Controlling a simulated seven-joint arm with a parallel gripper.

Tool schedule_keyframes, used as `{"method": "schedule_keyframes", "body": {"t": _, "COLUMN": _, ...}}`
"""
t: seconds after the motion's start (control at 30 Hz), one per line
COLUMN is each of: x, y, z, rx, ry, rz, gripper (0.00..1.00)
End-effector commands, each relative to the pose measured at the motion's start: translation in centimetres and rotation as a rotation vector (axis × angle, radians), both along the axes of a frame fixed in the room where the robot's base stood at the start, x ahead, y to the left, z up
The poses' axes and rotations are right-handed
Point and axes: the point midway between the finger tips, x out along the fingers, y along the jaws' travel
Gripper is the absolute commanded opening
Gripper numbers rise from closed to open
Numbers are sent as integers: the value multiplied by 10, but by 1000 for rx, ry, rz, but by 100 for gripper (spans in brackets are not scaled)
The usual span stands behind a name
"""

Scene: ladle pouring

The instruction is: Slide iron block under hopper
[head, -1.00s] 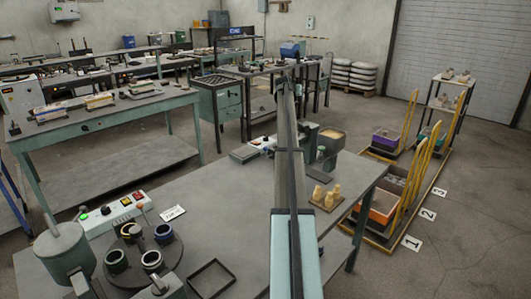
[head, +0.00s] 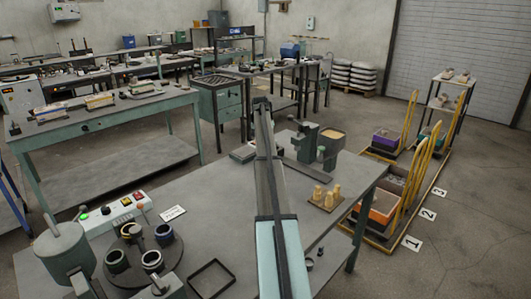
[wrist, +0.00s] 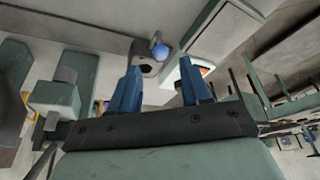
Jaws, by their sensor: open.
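My gripper (wrist: 160,88) shows in the wrist view with its two blue fingers apart and nothing between them. In the head view my own arm hides it. A grey block with a dark hole (wrist: 148,66) lies beyond the fingertips, by a blue ball (wrist: 162,51); I cannot tell whether it is the iron block. In the head view a dark green stand (head: 309,146) at the back of the near table carries a box of tan material (head: 332,134), possibly the hopper. No iron block can be made out for sure in the head view.
The near table (head: 215,215) has a round holder with several cups (head: 140,250), a control box (head: 112,212) and an empty dark frame (head: 211,279). Wooden pieces (head: 327,194) stand on a board at right.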

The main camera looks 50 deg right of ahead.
Motion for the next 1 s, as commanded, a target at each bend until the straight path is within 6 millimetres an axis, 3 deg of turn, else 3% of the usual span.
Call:
{"method": "schedule_keyframes", "body": {"t": 0.2, "x": 9, "y": -14, "z": -38, "rx": 0, "ry": 1, "rz": 0, "gripper": 48}}
{"method": "schedule_keyframes", "body": {"t": 0.5, "x": 18, "y": -28, "z": -77, "rx": -1, "ry": -1, "rz": 0, "gripper": 48}}
{"method": "schedule_keyframes", "body": {"t": 0.7, "x": 20, "y": -32, "z": -90, "rx": -1, "ry": -1, "rz": 0, "gripper": 48}}
{"method": "schedule_keyframes", "body": {"t": 1.0, "x": 21, "y": -33, "z": -93, "rx": -2, "ry": -1, "rz": 0, "gripper": 48}}
